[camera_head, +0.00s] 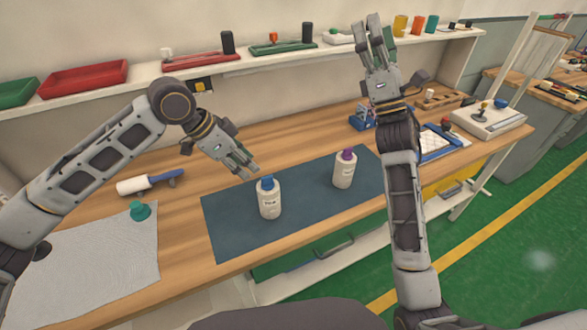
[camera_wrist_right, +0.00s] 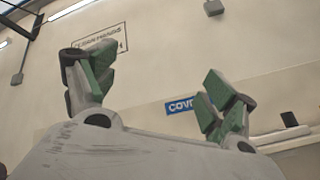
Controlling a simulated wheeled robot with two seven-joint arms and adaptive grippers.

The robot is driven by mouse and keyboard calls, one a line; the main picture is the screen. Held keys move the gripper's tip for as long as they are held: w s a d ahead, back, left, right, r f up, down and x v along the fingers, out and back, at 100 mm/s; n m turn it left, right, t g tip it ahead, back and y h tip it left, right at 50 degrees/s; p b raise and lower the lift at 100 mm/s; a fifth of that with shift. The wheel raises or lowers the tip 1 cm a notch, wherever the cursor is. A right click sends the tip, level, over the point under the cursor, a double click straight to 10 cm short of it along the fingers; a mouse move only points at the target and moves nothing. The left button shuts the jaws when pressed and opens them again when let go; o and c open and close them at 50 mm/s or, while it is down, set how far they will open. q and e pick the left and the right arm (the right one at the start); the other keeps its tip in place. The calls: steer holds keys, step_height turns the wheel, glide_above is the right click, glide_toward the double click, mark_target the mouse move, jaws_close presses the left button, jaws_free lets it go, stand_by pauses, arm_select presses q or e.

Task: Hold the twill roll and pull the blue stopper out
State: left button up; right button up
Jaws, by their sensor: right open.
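A white cylinder with a blue stopper (camera_head: 267,183) in its top stands upright on the dark blue mat (camera_head: 232,222); I take it as the twill roll (camera_head: 269,203), though its label is too small to read surely. A similar white roll with a purple stopper (camera_head: 345,170) stands to its right. My left gripper (camera_head: 248,171) hangs just up and left of the blue stopper, apparently not touching it; its finger gap is unclear. My right gripper (camera_head: 368,26) is raised high, fingers up, open and empty. Its open fingers also show in the right wrist view (camera_wrist_right: 150,95), against the wall.
A white-and-blue roller tool (camera_head: 148,183), a teal knob-like piece (camera_head: 140,211) and a grey cloth (camera_head: 95,262) lie at the left. A shelf with red trays (camera_head: 84,78) and cups runs along the back. A blue device (camera_head: 362,118) and a clipboard stand at right.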

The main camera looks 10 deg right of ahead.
steer(key=a+f+n+g, duration=0.3)
steer(key=a+f, duration=0.3)
steer(key=f, duration=0.7)
steer(key=n+g, duration=0.6)
steer(key=g, duration=0.2)
glide_toward(269, 200)
steer(key=shift+h, duration=0.3)
steer(key=f, duration=0.2)
steer(key=d+f, duration=0.1)
steer(key=f, duration=0.1)
steer(key=shift+w+d+f, duration=0.1)
steer(key=shift+f, duration=0.2)
steer(key=shift+w, duration=0.2)
steer(key=shift+x, duration=6.75)
steer(key=shift+f, duration=0.1)
